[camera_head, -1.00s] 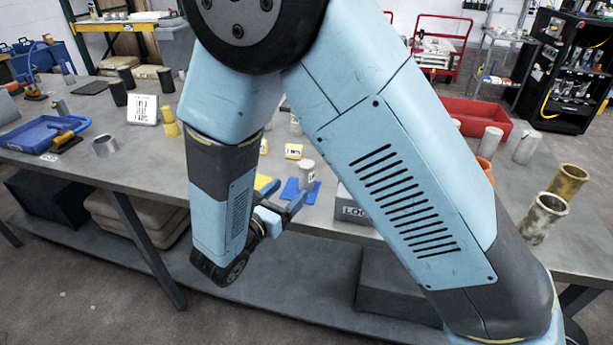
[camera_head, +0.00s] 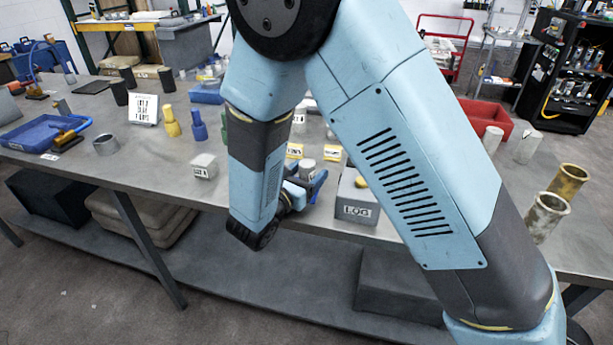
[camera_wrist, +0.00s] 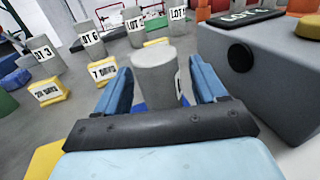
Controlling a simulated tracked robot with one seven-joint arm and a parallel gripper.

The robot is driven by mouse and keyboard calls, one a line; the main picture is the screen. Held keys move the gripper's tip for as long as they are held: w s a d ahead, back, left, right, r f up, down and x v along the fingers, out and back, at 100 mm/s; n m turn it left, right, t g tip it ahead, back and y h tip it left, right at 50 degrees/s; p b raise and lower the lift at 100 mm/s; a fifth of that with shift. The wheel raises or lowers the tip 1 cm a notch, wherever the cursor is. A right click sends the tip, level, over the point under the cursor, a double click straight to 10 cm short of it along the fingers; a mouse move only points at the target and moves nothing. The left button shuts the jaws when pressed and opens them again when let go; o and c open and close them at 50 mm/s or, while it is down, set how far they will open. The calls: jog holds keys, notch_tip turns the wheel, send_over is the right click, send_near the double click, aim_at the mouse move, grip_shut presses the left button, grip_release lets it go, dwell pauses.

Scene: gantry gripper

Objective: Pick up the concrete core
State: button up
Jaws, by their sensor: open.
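A grey concrete core (camera_wrist: 157,76) stands upright in the middle of the wrist view, with part of a label on its right side. A bit of blue shows at its base. My gripper (camera_wrist: 160,88) is open, with one blue finger on each side of the core. I cannot tell whether either finger touches it. In the head view, the core (camera_head: 306,167) stands near the table's front edge, partly hidden by my gripper (camera_head: 309,184). Several other labelled cores stand farther back, among them one marked LOT 3 (camera_wrist: 41,53).
A large grey block (camera_wrist: 262,75) with a black knob stands close right of my gripper. Yellow tags, one reading 7 DAYS (camera_wrist: 102,70), stand behind the core. A small grey cube (camera_head: 203,166) stands to the left on the grey table (camera_head: 150,172).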

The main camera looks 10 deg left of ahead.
jog(key=c, duration=1.3)
